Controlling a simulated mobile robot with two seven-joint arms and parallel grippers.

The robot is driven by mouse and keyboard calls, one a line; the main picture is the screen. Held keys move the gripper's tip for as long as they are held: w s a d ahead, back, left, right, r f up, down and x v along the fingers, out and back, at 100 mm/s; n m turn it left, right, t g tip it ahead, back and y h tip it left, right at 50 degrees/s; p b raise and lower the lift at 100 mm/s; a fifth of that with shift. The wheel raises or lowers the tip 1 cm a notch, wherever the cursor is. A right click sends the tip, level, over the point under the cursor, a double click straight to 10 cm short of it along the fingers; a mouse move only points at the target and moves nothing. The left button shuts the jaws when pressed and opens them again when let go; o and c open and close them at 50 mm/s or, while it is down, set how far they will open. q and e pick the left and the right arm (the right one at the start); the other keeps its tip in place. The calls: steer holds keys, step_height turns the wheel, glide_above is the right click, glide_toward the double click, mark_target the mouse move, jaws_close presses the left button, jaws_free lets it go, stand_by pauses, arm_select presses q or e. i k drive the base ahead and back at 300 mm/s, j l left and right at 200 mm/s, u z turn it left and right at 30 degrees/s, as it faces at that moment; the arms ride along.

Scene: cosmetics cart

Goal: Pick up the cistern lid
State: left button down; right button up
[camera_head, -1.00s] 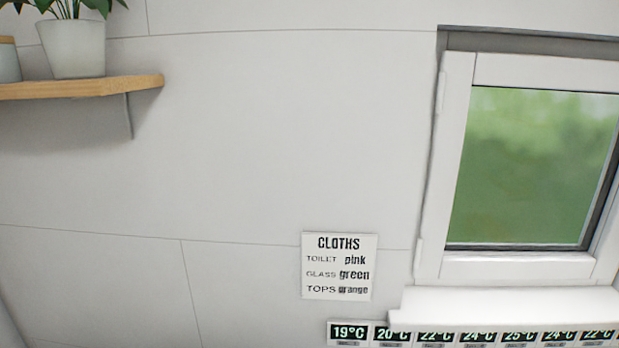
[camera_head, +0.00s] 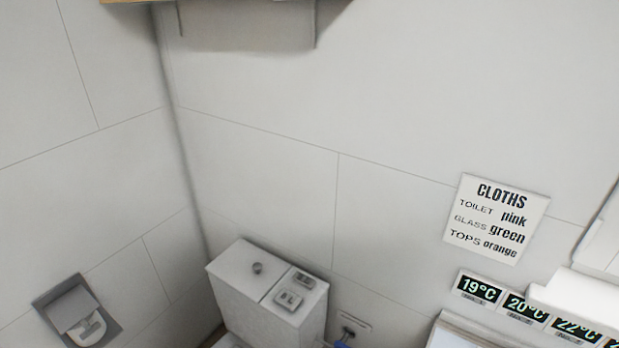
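The white cistern (camera_head: 262,316) stands in the wall corner at the lower middle of the head view. Its lid (camera_head: 240,274) lies flat on top. The cistern's lower part is cut off by the frame. Neither of my grippers shows in this view.
A wooden shelf (camera_head: 228,8) with brackets hangs above the cistern. A grey recessed holder (camera_head: 78,312) is in the left wall. A cloths sign (camera_head: 496,219) and temperature displays (camera_head: 526,308) are at the right. A blue item (camera_head: 341,344) shows beside the cistern.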

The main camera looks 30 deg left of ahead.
mark_target(253, 272)
steer(key=u, duration=1.25)
steer(key=j+u, duration=0.35)
steer(key=u, duration=0.15)
steer(key=j+u, duration=0.35)
steer(key=u, duration=0.15)
